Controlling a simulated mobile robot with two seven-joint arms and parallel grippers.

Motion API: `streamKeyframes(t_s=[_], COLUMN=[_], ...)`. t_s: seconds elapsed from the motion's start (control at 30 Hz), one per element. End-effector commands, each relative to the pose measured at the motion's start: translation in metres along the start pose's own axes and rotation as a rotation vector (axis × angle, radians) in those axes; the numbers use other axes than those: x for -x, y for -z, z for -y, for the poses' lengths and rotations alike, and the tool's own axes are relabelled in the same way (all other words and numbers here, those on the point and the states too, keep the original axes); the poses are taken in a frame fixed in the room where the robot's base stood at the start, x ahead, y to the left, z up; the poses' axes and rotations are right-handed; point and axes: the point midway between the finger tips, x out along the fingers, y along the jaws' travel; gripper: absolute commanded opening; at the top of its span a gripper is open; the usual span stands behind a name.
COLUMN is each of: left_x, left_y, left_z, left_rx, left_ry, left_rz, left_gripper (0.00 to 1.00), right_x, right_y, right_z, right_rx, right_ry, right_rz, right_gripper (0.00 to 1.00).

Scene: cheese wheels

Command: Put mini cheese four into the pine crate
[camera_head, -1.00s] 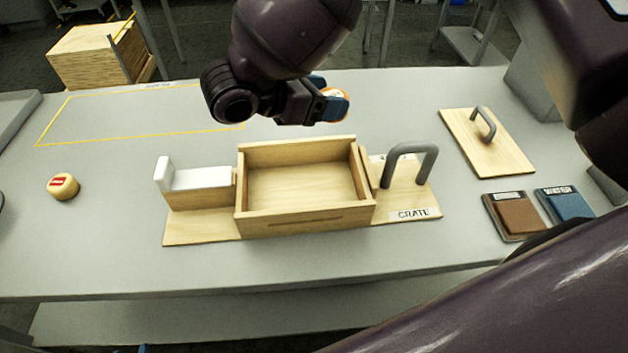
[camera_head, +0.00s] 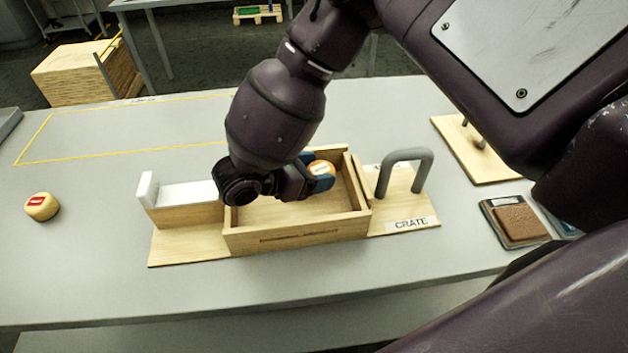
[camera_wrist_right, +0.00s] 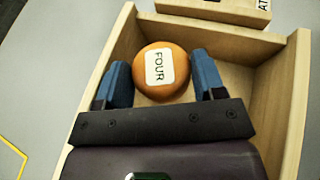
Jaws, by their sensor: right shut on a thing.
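Mini cheese four is a small orange wheel (camera_wrist_right: 170,84) with a white label reading FOUR. In the head view the cheese (camera_head: 321,169) shows at the tip of my right gripper (camera_head: 318,178). In the right wrist view the two blue fingers of my right gripper (camera_wrist_right: 162,86) are shut on it from both sides. The pine crate (camera_head: 300,236) is an open wooden box. The gripper and cheese are over its opening, towards the right back part. I cannot tell whether the cheese touches the crate floor. My left gripper is not in view.
A yellow cheese with a red label (camera_head: 41,207) sits at the left. A grey handle (camera_head: 404,168) stands right of the crate by the CRATE label. A wooden lid (camera_head: 476,155) and brown pad (camera_head: 516,222) lie further right. A yellow-outlined area (camera_head: 120,130) is bare.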

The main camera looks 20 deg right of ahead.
Motion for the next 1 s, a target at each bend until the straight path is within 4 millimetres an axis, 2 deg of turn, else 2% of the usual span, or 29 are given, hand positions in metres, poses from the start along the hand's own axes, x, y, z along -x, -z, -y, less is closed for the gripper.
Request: streamKeyframes(t_s=[0.1, 0.2, 0.4, 0.6, 0.63, 0.67, 1.0], left_x=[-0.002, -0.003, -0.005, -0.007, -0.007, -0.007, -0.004], left_y=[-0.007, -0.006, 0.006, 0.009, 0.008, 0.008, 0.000], left_z=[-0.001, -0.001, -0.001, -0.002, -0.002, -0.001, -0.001], left_rx=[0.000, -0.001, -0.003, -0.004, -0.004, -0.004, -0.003], left_ry=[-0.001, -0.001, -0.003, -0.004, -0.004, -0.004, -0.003], left_rz=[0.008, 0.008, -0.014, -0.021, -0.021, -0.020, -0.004], left_gripper=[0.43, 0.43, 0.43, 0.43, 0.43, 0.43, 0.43], right_x=[-0.008, -0.011, -0.011, -0.013, -0.013, -0.013, -0.012], right_y=[0.019, 0.028, 0.028, 0.031, 0.031, 0.030, 0.029], right_z=[0.000, 0.000, 0.000, 0.000, 0.000, 0.000, 0.000], right_rx=[0.004, 0.003, 0.000, 0.001, 0.001, 0.001, 0.001], right_ry=[0.001, 0.000, 0.000, 0.001, 0.001, 0.001, 0.000], right_rz=[0.000, 0.001, 0.000, 0.000, 0.000, 0.000, 0.000], right_gripper=[0.37, 0.37, 0.37, 0.37, 0.68, 0.72, 0.74])
